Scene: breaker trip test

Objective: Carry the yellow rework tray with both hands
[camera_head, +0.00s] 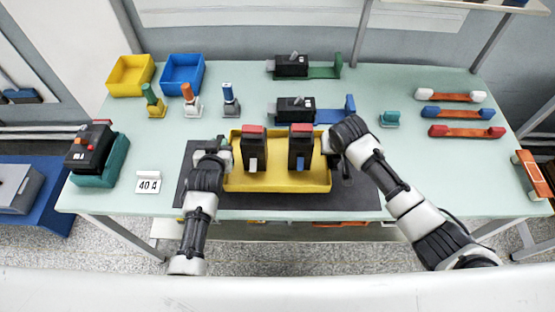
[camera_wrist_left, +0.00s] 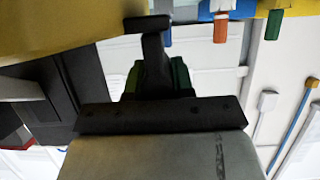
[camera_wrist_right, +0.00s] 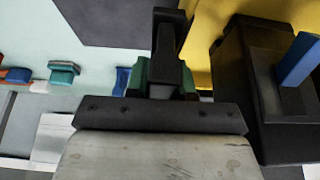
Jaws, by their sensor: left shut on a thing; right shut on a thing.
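The yellow rework tray (camera_head: 277,185) is over the dark mat (camera_head: 350,200) at the front middle of the table. Two black breakers with red tops stand in it, a left one (camera_head: 253,150) with a white lever and a right one (camera_head: 301,150) with a blue lever. My left gripper (camera_head: 226,157) is shut on the tray's left end. My right gripper (camera_head: 329,146) is shut on its right end. The tray's yellow wall shows beside the fingers in the left wrist view (camera_wrist_left: 60,25) and the right wrist view (camera_wrist_right: 203,45). I cannot tell whether the tray touches the mat.
Yellow (camera_head: 130,76) and blue (camera_head: 183,74) bins stand at the back left, with several stamp-like tools in front. Black devices (camera_head: 292,66) stand behind the tray. A black-and-green unit (camera_head: 95,150) and a "40" card (camera_head: 148,183) are left.

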